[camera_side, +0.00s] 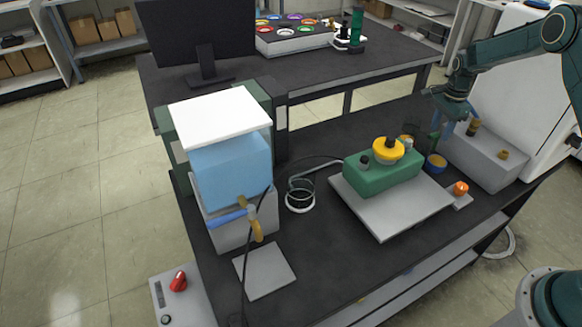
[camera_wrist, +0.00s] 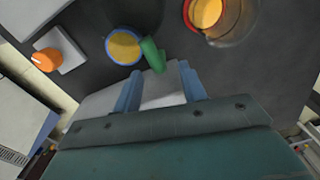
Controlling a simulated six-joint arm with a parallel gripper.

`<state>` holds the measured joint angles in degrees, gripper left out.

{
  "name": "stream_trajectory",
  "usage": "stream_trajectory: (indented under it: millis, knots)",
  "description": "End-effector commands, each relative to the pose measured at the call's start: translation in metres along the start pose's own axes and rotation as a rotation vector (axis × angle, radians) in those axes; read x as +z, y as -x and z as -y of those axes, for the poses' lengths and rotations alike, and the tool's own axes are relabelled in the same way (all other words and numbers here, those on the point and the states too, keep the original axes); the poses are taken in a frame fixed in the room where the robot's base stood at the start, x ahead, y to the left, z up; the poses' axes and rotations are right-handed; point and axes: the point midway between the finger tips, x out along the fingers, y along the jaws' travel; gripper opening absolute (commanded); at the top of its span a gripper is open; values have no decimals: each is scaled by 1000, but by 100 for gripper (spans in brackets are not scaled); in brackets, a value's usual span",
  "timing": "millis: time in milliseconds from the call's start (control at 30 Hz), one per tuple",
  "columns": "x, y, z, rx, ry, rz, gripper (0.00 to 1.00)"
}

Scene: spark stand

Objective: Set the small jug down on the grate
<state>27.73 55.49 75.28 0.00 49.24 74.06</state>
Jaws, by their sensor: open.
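My gripper (camera_side: 458,126) is open above the right part of the dark table, by the grey box. In the wrist view its two blue fingers (camera_wrist: 160,86) are apart, with only a pale grey surface showing between them. A small blue-rimmed vessel (camera_side: 437,163) with yellow inside stands below and left of the gripper. In the wrist view the vessel (camera_wrist: 124,46) lies beyond the left finger, with a green piece (camera_wrist: 153,55) beside it, perhaps its handle. I cannot tell for sure that it is the small jug. A flat grey plate (camera_side: 268,270) lies below the tap; I cannot tell whether it is the grate.
A second, see-through vessel with yellow inside (camera_wrist: 207,14) stands close by. A green block (camera_side: 385,172) with a yellow top sits on a pale plate (camera_side: 380,222). Orange knob (camera_side: 461,188) is near the front edge.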

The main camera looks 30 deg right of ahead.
Motion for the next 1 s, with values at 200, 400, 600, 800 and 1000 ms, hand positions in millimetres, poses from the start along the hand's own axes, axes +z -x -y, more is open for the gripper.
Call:
stream_trajectory:
  millis: [200, 400, 600, 800, 1000]
  knots:
    - [1, -26, -1, 3, 0, 1, 42]
    - [1, -42, 0, 1, 0, 0, 42]
    - [1, -43, 0, -1, 0, 0, 42]
    - [1, -43, 0, -1, 0, 0, 42]
    - [1, -43, 0, 0, 0, 0, 30]
